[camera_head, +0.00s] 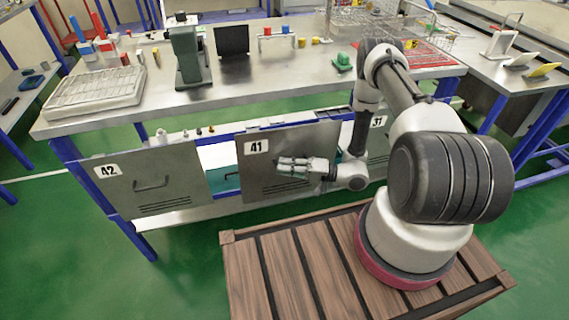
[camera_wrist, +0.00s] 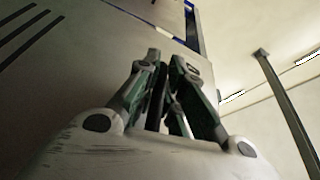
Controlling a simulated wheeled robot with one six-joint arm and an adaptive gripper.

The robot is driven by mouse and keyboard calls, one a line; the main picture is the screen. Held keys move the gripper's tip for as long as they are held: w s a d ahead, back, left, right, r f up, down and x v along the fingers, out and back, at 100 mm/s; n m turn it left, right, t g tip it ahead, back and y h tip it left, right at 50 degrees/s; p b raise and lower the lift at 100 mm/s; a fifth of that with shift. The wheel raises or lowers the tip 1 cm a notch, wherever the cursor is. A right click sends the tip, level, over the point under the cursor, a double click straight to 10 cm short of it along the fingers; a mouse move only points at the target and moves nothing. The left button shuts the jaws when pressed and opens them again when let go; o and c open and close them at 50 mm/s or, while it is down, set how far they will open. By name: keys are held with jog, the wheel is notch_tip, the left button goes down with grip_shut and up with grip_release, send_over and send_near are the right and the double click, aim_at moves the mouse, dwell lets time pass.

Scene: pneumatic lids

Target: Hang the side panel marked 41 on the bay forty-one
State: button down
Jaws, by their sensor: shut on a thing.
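In the wrist view the fingers (camera_wrist: 172,75) are close together against the panel (camera_wrist: 70,70), whose slots show at upper left. Part of bay forty-one's opening (camera_head: 225,157) shows left of the panel.
Small fittings (camera_head: 186,133) stand along the ledge above. The workbench top (camera_head: 150,105) holds a tray, a green machine and baskets. Green floor is clear at lower left.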

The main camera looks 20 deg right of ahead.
jog(key=shift+s, duration=2.2)
jog(key=shift+d, duration=0.1)
